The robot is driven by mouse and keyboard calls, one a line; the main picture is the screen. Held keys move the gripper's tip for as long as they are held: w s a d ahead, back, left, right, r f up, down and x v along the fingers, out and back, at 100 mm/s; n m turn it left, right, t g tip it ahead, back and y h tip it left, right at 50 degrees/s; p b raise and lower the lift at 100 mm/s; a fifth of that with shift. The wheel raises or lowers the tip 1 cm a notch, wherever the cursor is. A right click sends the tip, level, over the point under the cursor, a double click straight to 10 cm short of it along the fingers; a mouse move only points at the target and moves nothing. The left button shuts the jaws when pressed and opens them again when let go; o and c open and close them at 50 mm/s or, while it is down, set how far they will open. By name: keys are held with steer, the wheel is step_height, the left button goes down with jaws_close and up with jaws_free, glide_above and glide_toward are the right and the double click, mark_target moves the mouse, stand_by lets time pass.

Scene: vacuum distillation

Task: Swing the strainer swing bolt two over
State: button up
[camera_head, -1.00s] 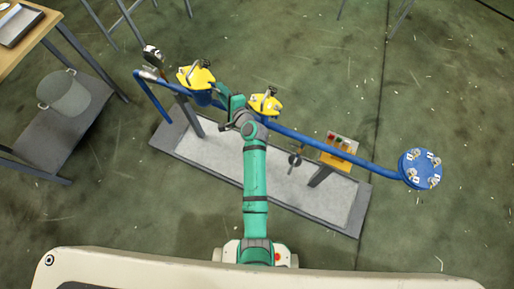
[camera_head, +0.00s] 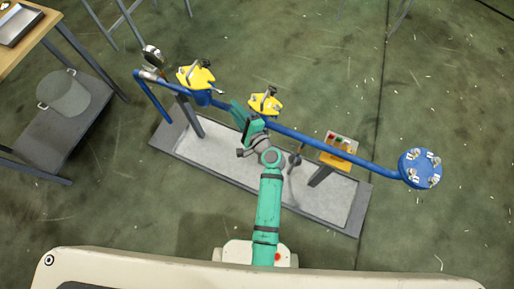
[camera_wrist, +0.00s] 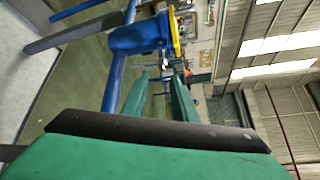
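Two blue bodies with yellow covers sit on the blue pipe: a left yellow cover (camera_head: 195,75) and a right yellow cover (camera_head: 264,103). Each carries small dark and metallic bolt parts; I cannot tell which one is swing bolt two. My gripper (camera_head: 241,113) is beside the pipe, left of and slightly below the right cover in the head view. In the wrist view its two green fingers (camera_wrist: 160,78) are apart with nothing held between them. A blue body (camera_wrist: 138,38) with a yellow flange (camera_wrist: 174,32) shows beyond the fingertips, up and left.
A blue pipe (camera_head: 335,155) runs right to a round blue flange (camera_head: 420,169) with several bolts. A yellow box (camera_head: 338,152) with buttons stands on a post. A grey-edged base tray (camera_head: 225,168) lies below. A shelf with a cap (camera_head: 64,94) is at left.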

steer(key=s+d+f+n+h, duration=0.2)
steer(key=s+d+h, duration=0.1)
steer(key=s, duration=0.5)
steer(key=s+d+f+n+h, duration=0.2)
steer(key=s+d, duration=0.4)
steer(key=s, duration=0.3)
steer(key=shift+d+f+h, duration=0.2)
steer(key=shift+f+h, duration=0.65)
steer(key=shift+h, duration=0.05)
steer(key=m+y, duration=0.4)
steer(key=m, duration=0.1)
glide_toward(221, 91)
steer(key=w+a+f, duration=0.1)
steer(key=w+f, duration=0.1)
steer(key=x, duration=1.1)
steer(key=shift+w+r, duration=0.15)
steer(key=shift+w, duration=0.05)
